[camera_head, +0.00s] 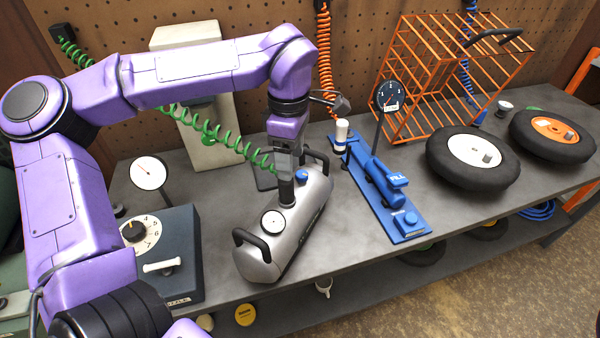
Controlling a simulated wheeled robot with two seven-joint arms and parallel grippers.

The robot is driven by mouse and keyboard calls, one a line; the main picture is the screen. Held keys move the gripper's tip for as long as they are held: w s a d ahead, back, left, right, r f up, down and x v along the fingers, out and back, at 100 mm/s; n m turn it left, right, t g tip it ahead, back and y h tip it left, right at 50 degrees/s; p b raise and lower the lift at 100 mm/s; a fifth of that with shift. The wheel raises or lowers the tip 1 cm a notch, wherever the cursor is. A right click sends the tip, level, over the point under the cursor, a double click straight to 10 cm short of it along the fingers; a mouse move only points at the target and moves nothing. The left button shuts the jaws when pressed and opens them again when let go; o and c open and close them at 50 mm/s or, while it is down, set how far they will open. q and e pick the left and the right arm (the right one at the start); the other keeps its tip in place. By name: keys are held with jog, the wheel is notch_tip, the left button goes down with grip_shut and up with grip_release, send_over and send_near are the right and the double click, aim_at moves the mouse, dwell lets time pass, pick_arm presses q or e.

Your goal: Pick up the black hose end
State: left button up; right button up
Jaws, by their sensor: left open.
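My left gripper (287,172) points down over the silver tank (285,235), near its far end. Its jaws are open. The green coiled hose (215,133) runs from the pegboard at upper left to my gripper. A dark piece (286,192), which looks like the black hose end, stands on top of the tank just under the jaws. The fingers hide part of it, and I cannot tell if they touch it. My right gripper is out of view.
A blue tool stand (408,223) is right of the tank. A dark box with a dial (170,255) is at left. Two wheels (470,158) and an orange wire cage (440,80) are at right. An orange coiled hose (325,50) hangs behind. The bench front edge is near the tank.

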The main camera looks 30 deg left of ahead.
aim_at(286, 186)
pick_arm(q)
jog(key=s+f, duration=0.1)
jog(key=f, duration=0.1)
jog(key=s+f+p, duration=0.1)
jog(key=s+f, duration=0.1)
jog(key=shift+a+f, duration=0.1)
jog(key=f, duration=0.1)
jog(key=w+f, duration=0.1)
jog(key=f, duration=0.2)
jog(key=shift+w+a+f, duration=0.1)
jog(key=shift+w, duration=0.25)
jog(key=shift+w+a+f, duration=0.1)
jog(key=shift+w+a, duration=0.05)
jog(key=shift+w, duration=0.05)
jog(key=shift+s, duration=0.1)
jog(key=shift+s+r, duration=0.25)
jog(key=c, duration=0.4)
jog(key=shift+s+r, duration=0.1)
jog(key=c, duration=0.8)
jog(key=shift+w, duration=0.2)
grip_shut()
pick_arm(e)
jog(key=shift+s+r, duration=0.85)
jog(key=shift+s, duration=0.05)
